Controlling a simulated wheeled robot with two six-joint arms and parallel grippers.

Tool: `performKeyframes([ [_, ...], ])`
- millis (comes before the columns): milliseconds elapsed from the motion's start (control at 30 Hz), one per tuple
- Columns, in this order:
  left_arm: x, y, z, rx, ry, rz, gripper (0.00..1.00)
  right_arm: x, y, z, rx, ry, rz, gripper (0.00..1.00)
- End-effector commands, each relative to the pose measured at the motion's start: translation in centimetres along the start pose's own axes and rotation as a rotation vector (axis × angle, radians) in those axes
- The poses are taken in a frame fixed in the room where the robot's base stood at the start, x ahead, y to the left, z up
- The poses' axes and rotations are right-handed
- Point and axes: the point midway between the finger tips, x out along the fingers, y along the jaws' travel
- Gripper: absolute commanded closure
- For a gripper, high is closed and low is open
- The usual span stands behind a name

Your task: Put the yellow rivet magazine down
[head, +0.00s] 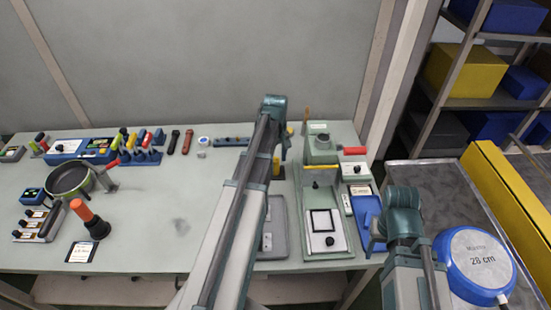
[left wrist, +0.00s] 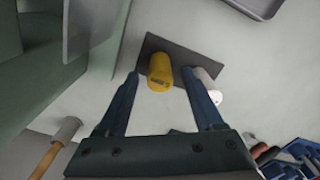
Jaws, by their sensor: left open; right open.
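The yellow rivet magazine (left wrist: 159,72) is a short yellow cylinder with dark marking. In the left wrist view it stands on a dark plate (left wrist: 180,55), beside a white cylinder (left wrist: 208,80). My left gripper (left wrist: 162,74) is open, with one finger on each side of the magazine; I see a gap on both sides. In the head view a bit of yellow (head: 276,166) shows beside my left gripper (head: 284,150), partly hidden by the arm. My right gripper (head: 374,238) is at the right end of the bench, by a blue tray (head: 366,206), with nothing visible in it.
A pan (head: 70,180), an orange-handled tool (head: 90,222) and a blue rack (head: 140,157) are at left. The bench middle (head: 180,200) is clear.

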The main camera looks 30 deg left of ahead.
Motion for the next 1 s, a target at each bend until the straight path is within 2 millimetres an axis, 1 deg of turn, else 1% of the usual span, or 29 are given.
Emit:
performKeyframes([
  [33, -1.0, 0.0, 0.0, 0.000, 0.000, 0.000, 0.31, -1.0, 0.1, 0.1, 0.000, 0.000, 0.000, 0.38],
  [167, -2.6, 0.0, 0.0, 0.000, 0.000, 0.000, 0.31, -2.6, 0.2, 0.1, 0.000, 0.000, 0.000, 0.38],
  [600, -9.3, 0.0, 0.0, 0.000, 0.000, 0.000, 0.31, -9.3, 0.9, 0.5, -0.001, 0.000, 0.000, 0.38],
  [700, -10.5, 0.0, 0.0, 0.000, 0.000, 0.000, 0.31, -10.4, 1.0, 0.6, -0.001, 0.000, 0.000, 0.38],
  [833, -11.3, 0.0, 0.0, 0.000, 0.000, 0.000, 0.31, -11.2, 1.1, 0.7, -0.002, 0.000, 0.000, 0.38],
  [1000, -11.3, 0.0, 0.0, 0.000, 0.000, 0.000, 0.31, -11.3, 1.1, 0.7, -0.002, 0.000, 0.000, 0.38],
])
